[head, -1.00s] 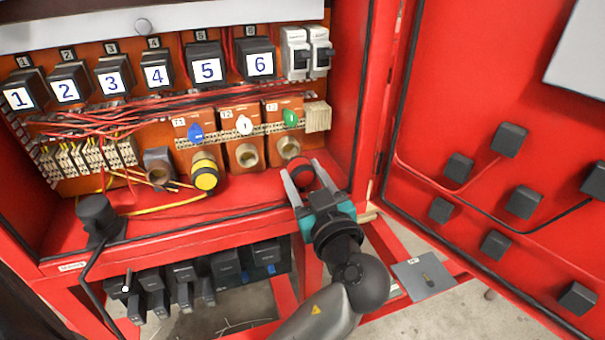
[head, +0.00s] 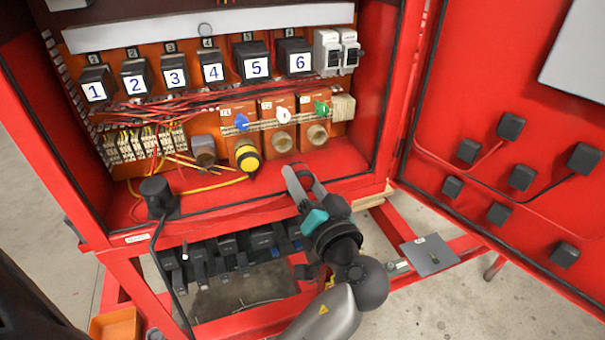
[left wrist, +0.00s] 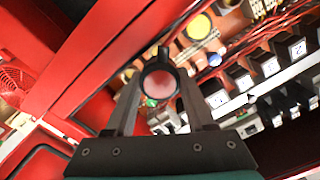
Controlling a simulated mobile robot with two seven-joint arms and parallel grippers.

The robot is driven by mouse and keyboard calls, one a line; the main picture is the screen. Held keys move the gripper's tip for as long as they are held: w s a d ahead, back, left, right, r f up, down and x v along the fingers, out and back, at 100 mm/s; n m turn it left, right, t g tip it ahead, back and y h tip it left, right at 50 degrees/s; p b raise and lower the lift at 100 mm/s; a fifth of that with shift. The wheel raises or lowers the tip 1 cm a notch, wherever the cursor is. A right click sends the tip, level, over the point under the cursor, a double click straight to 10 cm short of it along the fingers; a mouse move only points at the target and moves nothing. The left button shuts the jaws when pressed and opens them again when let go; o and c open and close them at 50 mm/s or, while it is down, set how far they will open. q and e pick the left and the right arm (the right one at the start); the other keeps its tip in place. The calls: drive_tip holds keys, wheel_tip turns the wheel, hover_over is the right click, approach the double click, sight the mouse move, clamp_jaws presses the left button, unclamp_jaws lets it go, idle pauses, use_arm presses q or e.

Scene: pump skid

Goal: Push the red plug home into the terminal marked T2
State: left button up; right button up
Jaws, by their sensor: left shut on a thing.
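My left gripper (head: 305,178) is shut on the red plug, in front of the cabinet's lower front edge. In the left wrist view the plug (left wrist: 159,83) shows as a pinkish round end in a dark ring between the two fingers. Terminal T2 (head: 282,141) is the middle round socket, under a white knob (head: 283,115), and looks empty. The gripper is apart from it, lower and slightly right. The plug is mostly hidden by the fingers in the head view. My right gripper is not in view.
A yellow plug (head: 247,158) sits at T1, left of T2. Socket T3 (head: 317,133) is on the right, under a green knob (head: 321,107). A black capped post (head: 157,190) stands at the cabinet's front left. The open red door (head: 470,110) bounds the right.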

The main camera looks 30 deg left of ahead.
sight(295, 164)
use_arm(q)
drive_tip(key=shift+w+a, duration=0.35)
drive_tip(key=shift+w, duration=0.05)
drive_tip(key=shift+x, duration=0.85)
drive_tip(key=shift+p+x, duration=0.3)
drive_tip(key=shift+x, duration=0.95)
drive_tip(key=shift+w, duration=0.2)
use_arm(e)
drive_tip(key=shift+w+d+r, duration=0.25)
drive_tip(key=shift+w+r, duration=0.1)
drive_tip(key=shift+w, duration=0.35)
use_arm(q)
drive_tip(key=shift+b, duration=0.35)
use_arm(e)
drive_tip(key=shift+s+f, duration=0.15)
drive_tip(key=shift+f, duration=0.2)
use_arm(q)
drive_tip(key=shift+b+x, duration=0.45)
drive_tip(key=shift+x, duration=1.35)
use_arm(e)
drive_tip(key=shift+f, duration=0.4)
